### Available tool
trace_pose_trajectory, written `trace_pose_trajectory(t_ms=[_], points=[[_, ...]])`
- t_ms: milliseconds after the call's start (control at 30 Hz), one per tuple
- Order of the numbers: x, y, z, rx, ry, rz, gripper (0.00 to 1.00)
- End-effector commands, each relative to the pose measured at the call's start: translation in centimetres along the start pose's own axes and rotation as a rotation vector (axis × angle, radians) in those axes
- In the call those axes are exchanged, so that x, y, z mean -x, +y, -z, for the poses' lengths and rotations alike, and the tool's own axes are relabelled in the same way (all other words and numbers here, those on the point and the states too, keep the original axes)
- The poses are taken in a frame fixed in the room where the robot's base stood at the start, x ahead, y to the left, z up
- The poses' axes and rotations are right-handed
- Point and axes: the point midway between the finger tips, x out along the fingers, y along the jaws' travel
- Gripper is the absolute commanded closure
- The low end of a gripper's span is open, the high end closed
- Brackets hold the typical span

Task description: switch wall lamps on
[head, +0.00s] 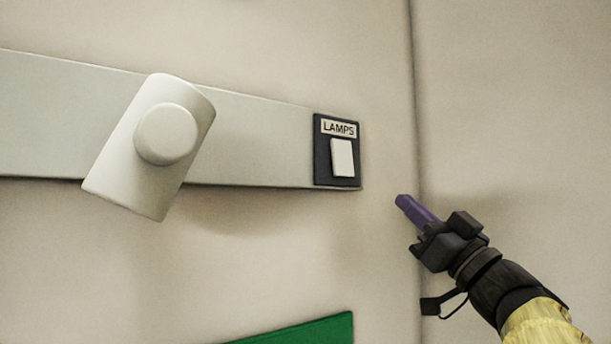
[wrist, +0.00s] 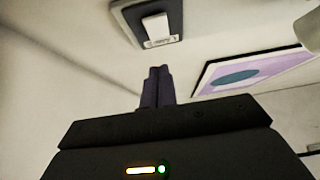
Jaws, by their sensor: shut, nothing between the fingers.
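The lamp switch is a white rocker (head: 343,158) on a dark plate (head: 322,170) under a label reading LAMPS (head: 339,128). It sits at the right end of a pale wall rail. In the wrist view the rocker (wrist: 156,27) shows near the top, beyond my fingertips. A white wall lamp (head: 150,148) is mounted tilted on the rail, left of the switch. I cannot tell from its surface whether it is lit. My gripper (head: 402,201) has purple fingers, shut and empty. It is below and right of the switch in the head view, apart from it.
The pale rail (head: 255,140) runs along the wall. A green panel (head: 310,332) shows at the bottom edge of the head view. A framed purple picture (wrist: 255,72) hangs to the right in the wrist view. A wall corner (head: 414,100) lies right of the switch. The space between fingers and switch looks clear.

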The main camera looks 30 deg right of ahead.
Motion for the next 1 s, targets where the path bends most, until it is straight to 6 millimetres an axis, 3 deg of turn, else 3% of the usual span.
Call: trace_pose_trajectory(t_ms=[267,467,1000], points=[[0.0,0.0,0.0,0.000,0.000,0.000,1.00],[-1.2,0.0,0.1,0.001,0.000,0.001,1.00],[-10.4,0.0,0.3,-0.002,0.000,0.000,1.00]])
